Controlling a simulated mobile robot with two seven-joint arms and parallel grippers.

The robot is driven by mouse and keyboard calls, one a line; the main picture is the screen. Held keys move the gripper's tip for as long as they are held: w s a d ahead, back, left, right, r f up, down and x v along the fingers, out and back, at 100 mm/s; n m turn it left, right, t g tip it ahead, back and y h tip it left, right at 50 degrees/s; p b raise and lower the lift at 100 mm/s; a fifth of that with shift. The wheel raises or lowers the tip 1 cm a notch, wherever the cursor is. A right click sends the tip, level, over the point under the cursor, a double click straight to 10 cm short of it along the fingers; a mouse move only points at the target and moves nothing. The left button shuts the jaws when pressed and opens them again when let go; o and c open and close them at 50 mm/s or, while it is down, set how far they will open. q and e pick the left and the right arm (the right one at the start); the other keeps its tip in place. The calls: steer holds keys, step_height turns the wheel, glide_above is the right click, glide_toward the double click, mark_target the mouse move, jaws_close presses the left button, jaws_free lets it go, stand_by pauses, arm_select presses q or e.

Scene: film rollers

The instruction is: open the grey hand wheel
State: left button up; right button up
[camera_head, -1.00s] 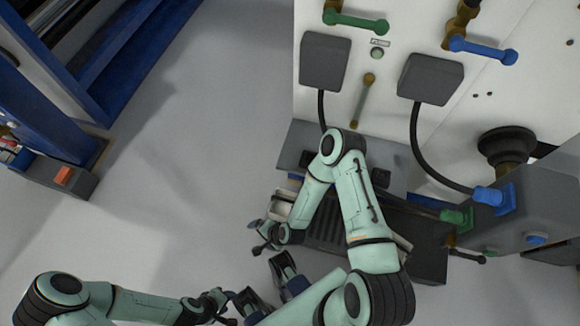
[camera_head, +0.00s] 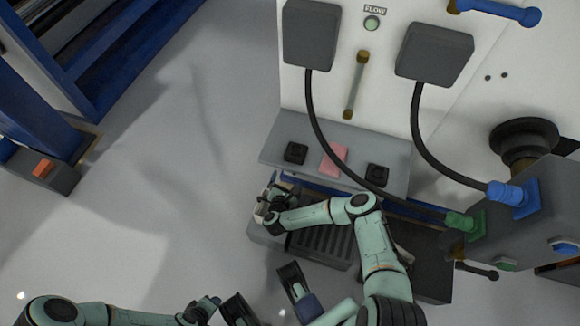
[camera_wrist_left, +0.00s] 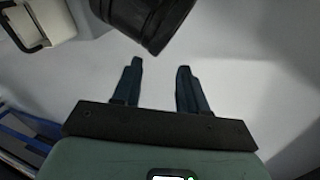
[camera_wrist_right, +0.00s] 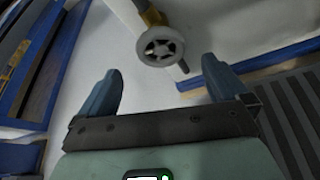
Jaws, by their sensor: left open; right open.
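The grey hand wheel (camera_wrist_right: 160,47) is a pale round wheel with spokes on a brass-coloured stem, in the right wrist view. It lies beyond my right gripper (camera_wrist_right: 160,70), roughly in line with the gap between the fingertips. That gripper is open with nothing between its fingers, and a gap to the wheel shows. In the head view my right gripper (camera_head: 268,203) is at the left end of the machine's low front, and I cannot make out the wheel there. My left gripper (camera_wrist_left: 160,80) is open and empty over the floor.
A grey ledge (camera_head: 335,146) with two black knobs and a pink pad (camera_head: 333,160) stands behind my right arm. Black cables hang from two grey boxes above it. A dark ribbed step (camera_head: 325,243) lies below my right arm. Floor to the left is free.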

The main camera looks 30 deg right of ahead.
steer(key=b+x, duration=0.3)
steer(key=x, duration=0.6)
steer(key=shift+w+d+f, duration=0.1)
steer(key=shift+w, duration=0.05)
steer(key=shift+w+d, duration=0.25)
arm_select(q)
step_height(320, 180, down, 6)
steer(key=s+a, duration=0.1)
steer(key=a, duration=0.1)
steer(key=shift+g, duration=0.3)
steer(key=shift+s+r, duration=0.1)
arm_select(e)
steer(key=c, duration=0.8)
